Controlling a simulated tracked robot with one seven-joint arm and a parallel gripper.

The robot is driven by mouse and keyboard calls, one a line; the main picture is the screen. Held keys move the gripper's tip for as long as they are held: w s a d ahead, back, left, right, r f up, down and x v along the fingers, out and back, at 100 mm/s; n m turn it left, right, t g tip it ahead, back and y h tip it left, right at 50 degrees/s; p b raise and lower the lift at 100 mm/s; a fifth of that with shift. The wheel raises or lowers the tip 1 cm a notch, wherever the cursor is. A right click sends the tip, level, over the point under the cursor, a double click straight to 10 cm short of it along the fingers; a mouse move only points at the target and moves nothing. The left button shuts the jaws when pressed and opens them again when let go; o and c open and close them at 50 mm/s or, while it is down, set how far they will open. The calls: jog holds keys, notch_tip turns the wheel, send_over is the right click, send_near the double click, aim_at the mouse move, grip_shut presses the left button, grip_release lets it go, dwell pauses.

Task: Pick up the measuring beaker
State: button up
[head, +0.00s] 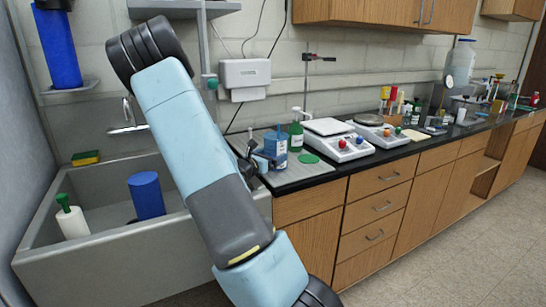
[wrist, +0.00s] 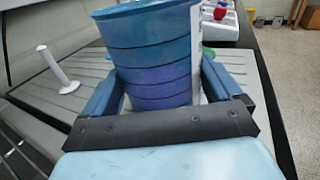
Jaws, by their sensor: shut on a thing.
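The measuring beaker is a blue cup with dark rings, and it fills the middle of the wrist view (wrist: 155,60). It stands upright between the two blue fingers of my gripper (wrist: 166,88), which is shut on its sides. In the head view the beaker (head: 275,141) shows just past the end of my arm, above the grey ribbed draining mat beside the sink. My gripper (head: 266,160) is partly hidden by my arm there. I cannot tell whether the beaker's base touches the mat.
A green bottle (head: 296,136) stands close behind the beaker, and a green lid-like disc (head: 308,158) lies to its right. Balances (head: 337,140) stand further right on the black counter. The sink (head: 105,215) at left holds a blue cylinder (head: 146,195) and a white bottle (head: 71,220).

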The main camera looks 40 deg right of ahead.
aim_at(269, 149)
jog(key=shift+r, duration=0.15)
jog(key=shift+r, duration=1.4)
jog(key=s+a+r, duration=0.9)
jog(key=a+r, duration=0.1)
jog(key=shift+s+a, duration=0.15)
